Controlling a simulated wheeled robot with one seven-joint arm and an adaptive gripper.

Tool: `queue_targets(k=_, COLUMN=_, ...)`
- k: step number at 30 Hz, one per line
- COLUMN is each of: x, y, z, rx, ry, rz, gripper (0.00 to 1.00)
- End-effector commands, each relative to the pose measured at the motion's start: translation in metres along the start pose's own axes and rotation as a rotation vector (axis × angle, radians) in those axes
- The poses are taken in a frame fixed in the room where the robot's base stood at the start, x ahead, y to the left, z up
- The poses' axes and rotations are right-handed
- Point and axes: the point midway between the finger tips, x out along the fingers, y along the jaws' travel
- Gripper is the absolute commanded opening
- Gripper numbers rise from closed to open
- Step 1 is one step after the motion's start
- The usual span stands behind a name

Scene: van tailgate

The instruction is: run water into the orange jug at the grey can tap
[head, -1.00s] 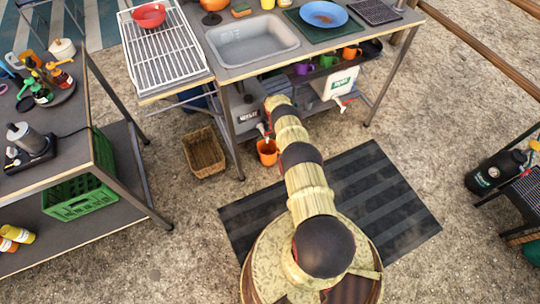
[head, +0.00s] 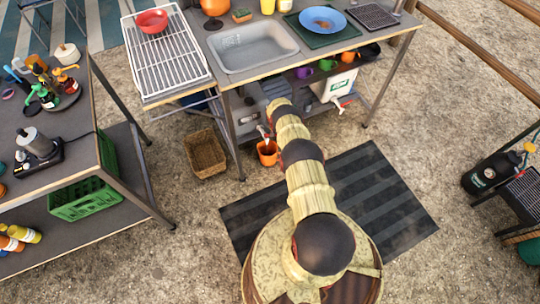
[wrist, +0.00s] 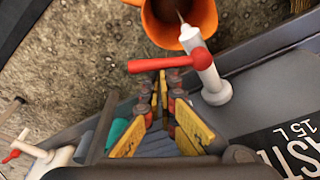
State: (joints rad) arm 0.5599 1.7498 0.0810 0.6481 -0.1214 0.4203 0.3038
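The orange jug (head: 267,153) is below the tap (head: 265,137) at the front of the grey can (head: 246,118). In the wrist view the open top of the jug (wrist: 207,14) lies under the white tap spout (wrist: 205,70). A thin pale streak runs from the spout end into the jug's mouth; I cannot tell surely whether it is water. The tap's red lever (wrist: 150,66) points sideways, to the left. My gripper (wrist: 160,78) has its yellow fingers together, with the tips right at the lever. In the head view my arm hides my gripper.
The grey can (wrist: 285,145) bears a "15 L" label. A white can (head: 338,84) with its own red-levered tap stands to the right under the sink table. A wicker basket (head: 205,153) is left of the jug. A striped dark mat (head: 385,190) lies on the ground.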

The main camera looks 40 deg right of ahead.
Motion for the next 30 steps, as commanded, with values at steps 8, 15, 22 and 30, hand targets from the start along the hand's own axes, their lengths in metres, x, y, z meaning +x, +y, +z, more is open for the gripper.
queue_targets(k=8, x=-0.004, y=0.005, z=0.01, rx=0.001, ry=-0.001, rz=0.001, gripper=0.0)
queue_targets(k=15, x=-0.006, y=0.009, z=0.02, rx=0.001, ry=-0.003, rz=0.0, gripper=0.0)
queue_targets(k=22, x=-0.012, y=0.008, z=0.017, rx=0.001, ry=-0.001, rz=0.0, gripper=0.0)
queue_targets(k=30, x=-0.044, y=0.006, z=0.006, rx=0.001, ry=0.0, rz=0.0, gripper=0.0)
